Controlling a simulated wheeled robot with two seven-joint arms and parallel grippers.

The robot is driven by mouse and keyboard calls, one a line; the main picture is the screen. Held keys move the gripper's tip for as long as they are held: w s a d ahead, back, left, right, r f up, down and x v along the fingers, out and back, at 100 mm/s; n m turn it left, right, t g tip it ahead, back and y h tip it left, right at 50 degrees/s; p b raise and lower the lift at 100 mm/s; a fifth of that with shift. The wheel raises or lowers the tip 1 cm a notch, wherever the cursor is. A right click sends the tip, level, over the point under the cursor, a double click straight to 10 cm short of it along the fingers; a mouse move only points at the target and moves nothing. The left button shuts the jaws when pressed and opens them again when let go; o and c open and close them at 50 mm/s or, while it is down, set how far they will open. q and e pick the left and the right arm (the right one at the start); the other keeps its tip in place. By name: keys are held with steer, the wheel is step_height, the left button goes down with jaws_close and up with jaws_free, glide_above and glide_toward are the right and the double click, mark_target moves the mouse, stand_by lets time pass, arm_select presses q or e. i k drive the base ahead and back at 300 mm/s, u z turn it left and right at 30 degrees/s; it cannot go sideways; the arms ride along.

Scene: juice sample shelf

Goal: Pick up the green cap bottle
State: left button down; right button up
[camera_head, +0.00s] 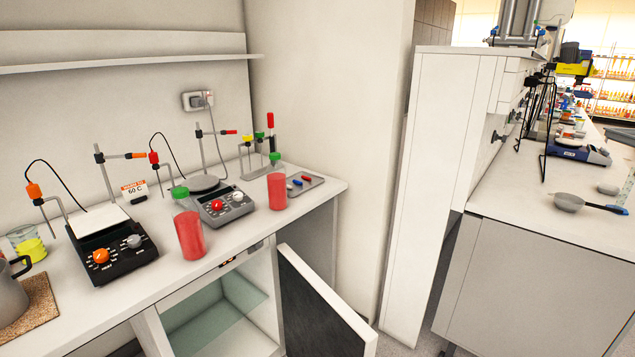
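Two red bottles with green caps stand upright on the white counter. The nearer bottle (190,235) is left of the grey hotplate, with its green cap (180,192) on top. The other bottle (277,191) stands right of that hotplate, with its green cap (275,157) on top. Neither of my grippers is in view, and nothing touches either bottle.
A dark hotplate (112,254) and a grey hotplate (222,204) with stands sit on the counter (160,275). Below, a cabinet door (318,305) hangs open. A grey pot (10,295) is at far left.

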mark_target(185, 214)
steer(key=z, duration=1.7)
steer(key=i, duration=2.2)
steer(key=u, duration=3.4)
